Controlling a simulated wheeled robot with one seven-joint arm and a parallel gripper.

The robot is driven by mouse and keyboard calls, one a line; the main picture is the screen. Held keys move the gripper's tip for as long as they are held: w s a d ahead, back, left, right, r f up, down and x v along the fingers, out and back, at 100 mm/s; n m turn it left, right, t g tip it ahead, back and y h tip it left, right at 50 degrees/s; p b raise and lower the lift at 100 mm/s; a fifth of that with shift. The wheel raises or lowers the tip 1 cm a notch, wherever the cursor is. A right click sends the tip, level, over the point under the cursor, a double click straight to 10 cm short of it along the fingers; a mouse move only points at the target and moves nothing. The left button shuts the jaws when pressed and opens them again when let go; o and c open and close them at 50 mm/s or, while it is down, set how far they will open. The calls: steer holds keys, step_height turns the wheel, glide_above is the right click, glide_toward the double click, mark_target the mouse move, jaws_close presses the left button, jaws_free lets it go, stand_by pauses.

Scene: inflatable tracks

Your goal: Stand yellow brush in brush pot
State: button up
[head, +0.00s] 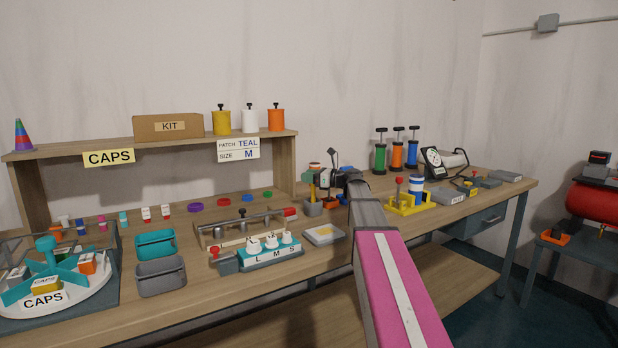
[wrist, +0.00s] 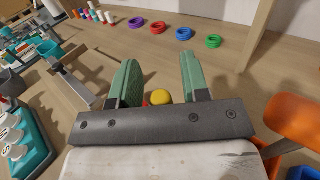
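In the head view a yellow upright piece (head: 312,191), which looks like the yellow brush's handle, stands at a small grey block-like holder (head: 313,209). I cannot tell for sure whether that holder is the brush pot. My gripper (head: 326,180) is just right of and above it, at the end of my pink arm. In the wrist view my gripper (wrist: 160,66) is open, its two green pads wide apart. A rounded yellow end (wrist: 160,97) shows between them near the palm bar, with a bit of red beside it. The bar hides what lies below.
A grey tray (head: 324,235) lies in front on the bench. An orange item (wrist: 296,117) is close at the right in the wrist view. A wooden rack (head: 215,234) stands left, and coloured rings (wrist: 158,27) lie behind. Pumps (head: 380,156) stand at the back right.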

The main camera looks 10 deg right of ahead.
stand_by(0.3)
steer(key=v, duration=1)
steer(key=shift+s+d, duration=0.15)
steer(key=shift+d, duration=0.25)
